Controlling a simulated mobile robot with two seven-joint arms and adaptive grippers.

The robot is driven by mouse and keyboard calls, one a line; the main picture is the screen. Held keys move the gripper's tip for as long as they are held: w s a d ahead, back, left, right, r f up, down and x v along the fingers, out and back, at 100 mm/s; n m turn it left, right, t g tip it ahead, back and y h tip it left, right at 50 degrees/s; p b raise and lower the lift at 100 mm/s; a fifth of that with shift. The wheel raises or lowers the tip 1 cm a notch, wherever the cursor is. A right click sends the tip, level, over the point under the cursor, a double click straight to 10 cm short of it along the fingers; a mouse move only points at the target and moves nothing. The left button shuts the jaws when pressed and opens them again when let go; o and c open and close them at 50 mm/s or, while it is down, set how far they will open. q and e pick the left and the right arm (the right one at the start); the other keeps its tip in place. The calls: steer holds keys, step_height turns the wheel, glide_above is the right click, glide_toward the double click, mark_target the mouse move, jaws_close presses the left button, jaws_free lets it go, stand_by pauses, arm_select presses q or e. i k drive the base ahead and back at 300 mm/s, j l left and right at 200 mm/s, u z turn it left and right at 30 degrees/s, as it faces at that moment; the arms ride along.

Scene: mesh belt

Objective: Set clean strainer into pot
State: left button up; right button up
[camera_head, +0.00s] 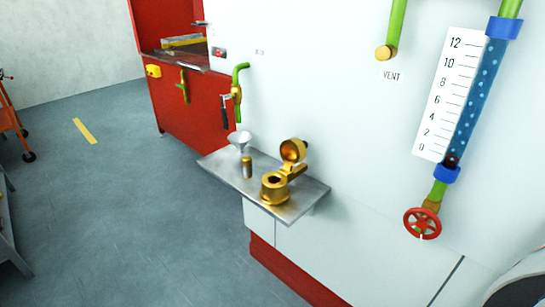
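A brass pot (274,188) stands on the metal shelf (303,207) with its round hinged lid (293,150) swung up, so its mouth is open and looks dark inside. A small upright cylinder (247,168), brass on top and greyish below, stands on the shelf to the left of the pot, apart from it. It may be the strainer, but it is too small to tell whether it is mesh or clean. Neither of my grippers shows in the head view.
A pale funnel (240,138) is behind the cylinder, below a green pipe with a brass valve (236,94). A white wall panel backs the shelf. A red handwheel (422,223) and a blue level gauge (475,100) are at right.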

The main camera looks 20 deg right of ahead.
mark_target(274, 191)
steer(key=i+j+z, duration=0.15)
steer(key=z, duration=0.2)
steer(key=i+j+z, duration=0.2)
steer(key=z, duration=0.15)
steer(key=i+j+z, duration=0.15)
steer(key=z, duration=0.25)
steer(key=k+j, duration=0.05)
